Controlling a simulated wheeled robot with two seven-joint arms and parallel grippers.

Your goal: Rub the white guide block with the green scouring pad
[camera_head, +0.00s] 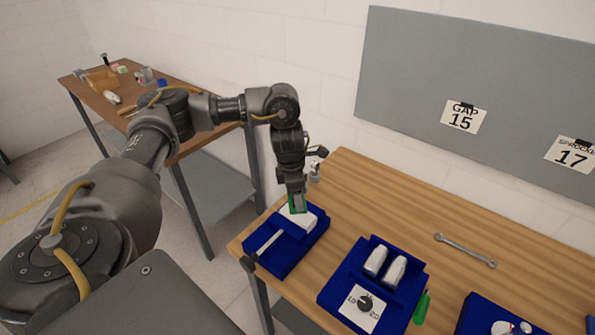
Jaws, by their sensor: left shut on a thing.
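My left gripper (297,196) points down over the left blue tray on the near table. It is shut on the green scouring pad (292,203), which shows as a small green patch around the fingertips. The white guide block (302,219) lies in the tray right below the pad. The pad looks to be at the block's top, but I cannot tell whether they touch. The gripper hides part of both. My right gripper is not in view.
The left blue tray (281,266) also holds a long pale piece. A middle blue tray (335,294) holds white pieces and a dial card. A green object (421,308) and a wrench (464,250) lie on the wooden table (400,215). Another tray is at the lower right.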

